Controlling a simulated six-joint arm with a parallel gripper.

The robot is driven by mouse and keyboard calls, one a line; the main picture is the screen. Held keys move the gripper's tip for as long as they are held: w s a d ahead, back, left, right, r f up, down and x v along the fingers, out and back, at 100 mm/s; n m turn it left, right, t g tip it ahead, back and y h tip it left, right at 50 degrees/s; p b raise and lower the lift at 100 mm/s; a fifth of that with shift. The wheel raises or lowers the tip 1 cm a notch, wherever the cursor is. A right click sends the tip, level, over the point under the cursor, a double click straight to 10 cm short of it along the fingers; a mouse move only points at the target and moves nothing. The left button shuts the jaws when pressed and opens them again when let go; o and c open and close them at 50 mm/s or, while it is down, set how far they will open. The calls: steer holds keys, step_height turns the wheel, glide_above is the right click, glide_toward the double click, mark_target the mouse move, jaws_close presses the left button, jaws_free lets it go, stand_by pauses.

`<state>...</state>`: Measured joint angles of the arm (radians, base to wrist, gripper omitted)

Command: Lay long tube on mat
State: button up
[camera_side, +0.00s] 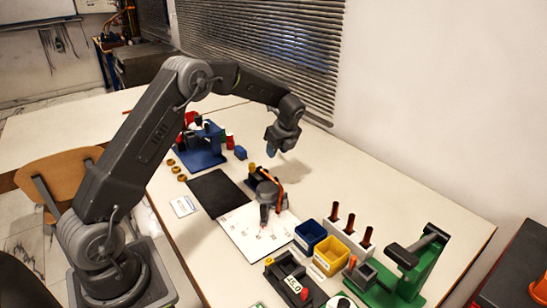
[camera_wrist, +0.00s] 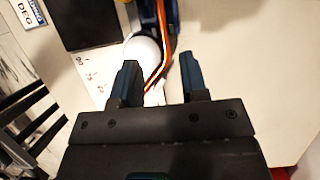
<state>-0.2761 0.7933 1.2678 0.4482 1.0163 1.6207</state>
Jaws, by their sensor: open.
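Three copper-brown tubes stand upright in a row behind the bins in the side view: a left one (camera_side: 335,211), a middle one (camera_side: 350,224) and a right one (camera_side: 367,237). Their lower ends are hidden, so I cannot tell which is the long tube. The black mat (camera_side: 216,193) lies flat and bare on the table; part of it shows in the wrist view (camera_wrist: 90,22). My gripper (camera_side: 271,150) is raised above the table, well left of the tubes. In the wrist view its fingers (camera_wrist: 157,82) are apart, with nothing held between them.
A grey device with an orange cable (camera_side: 268,190) stands by the white marked sheet (camera_side: 252,237), below my gripper. Blue (camera_side: 309,235) and yellow (camera_side: 330,256) bins, a green fixture (camera_side: 408,272) and a black gauge block (camera_side: 290,284) crowd the right. A blue stand (camera_side: 200,150) is behind.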

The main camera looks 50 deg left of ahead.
steer(key=s+d+r+n+t+h, duration=0.1)
steer(key=s+d+r+n, duration=0.3)
steer(key=s+d+r, duration=0.3)
steer(key=s+d+r+n+t+h, duration=0.15)
steer(key=s+d+r+n, duration=0.35)
steer(key=r, duration=0.5)
steer(key=s+d+n+t+h, duration=0.1)
steer(key=s+d+n, duration=0.3)
steer(key=s, duration=0.5)
steer(key=s+d+n+t, duration=0.2)
steer(key=s+d+n, duration=0.2)
steer(key=s, duration=0.6)
steer(key=shift+s+d+r+h, duration=0.25)
steer(key=shift+d+h, duration=0.1)
steer(key=shift+d, duration=0.4)
steer(key=shift+s+d+f+n, duration=0.2)
steer(key=shift+s+n, duration=0.15)
steer(key=shift+n, duration=0.15)
steer(key=shift+c, duration=1.1)
